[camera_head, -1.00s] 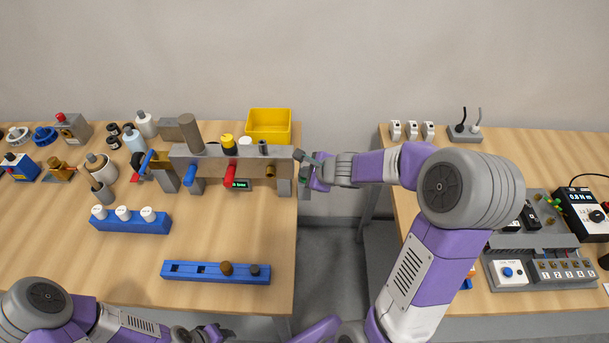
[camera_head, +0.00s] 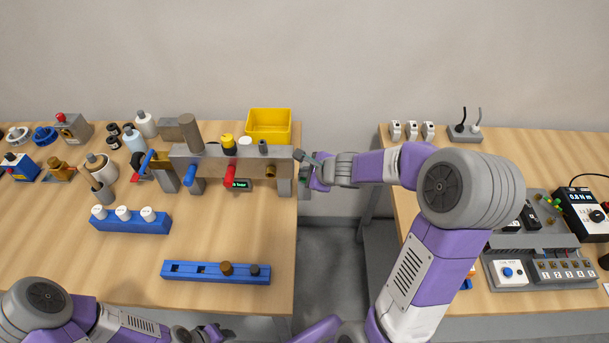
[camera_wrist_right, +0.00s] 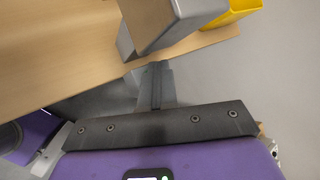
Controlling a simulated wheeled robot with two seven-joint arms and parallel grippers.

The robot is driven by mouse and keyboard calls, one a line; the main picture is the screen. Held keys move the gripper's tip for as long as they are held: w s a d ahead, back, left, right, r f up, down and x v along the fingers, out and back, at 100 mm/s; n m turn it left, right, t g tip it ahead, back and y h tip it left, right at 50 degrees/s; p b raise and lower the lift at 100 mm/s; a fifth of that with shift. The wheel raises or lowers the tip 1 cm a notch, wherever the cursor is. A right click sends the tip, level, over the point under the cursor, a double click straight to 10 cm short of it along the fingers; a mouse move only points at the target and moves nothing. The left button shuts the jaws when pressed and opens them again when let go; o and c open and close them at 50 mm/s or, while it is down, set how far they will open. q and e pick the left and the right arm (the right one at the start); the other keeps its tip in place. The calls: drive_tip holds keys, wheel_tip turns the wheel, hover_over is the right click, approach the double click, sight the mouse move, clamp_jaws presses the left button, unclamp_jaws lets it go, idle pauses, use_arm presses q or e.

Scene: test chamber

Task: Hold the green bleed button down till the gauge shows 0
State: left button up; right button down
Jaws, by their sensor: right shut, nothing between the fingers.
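A grey metal manifold bar (camera_head: 275,157) stands on the left table with blue and red levers on its front. A small dark display with green text (camera_head: 238,184), likely the gauge, sits below the red lever; its reading is too small to make out surely. My right gripper (camera_head: 303,158) is at the bar's right end, with its fingers shut and empty. In the right wrist view the shut fingers (camera_wrist_right: 157,85) point at the bar's end (camera_wrist_right: 165,22). I cannot make out the green button; the gripper may hide it. My left gripper (camera_head: 222,332) is low at the front edge, its jaws unclear.
A yellow bin (camera_head: 269,126) stands behind the bar. A blue block with white caps (camera_head: 130,222) and a long blue rack (camera_head: 192,276) lie in front. Several bottles and fixtures crowd the left. A gap separates this table from the right one, which holds a meter (camera_head: 583,212).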

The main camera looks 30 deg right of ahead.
idle(0.5)
drive_tip(key=shift+r+p, duration=0.95)
drive_tip(key=shift+r, duration=0.05)
wheel_tip(320, 180, up, 5)
drive_tip(key=p, duration=0.4)
drive_tip(key=shift+p, duration=0.4)
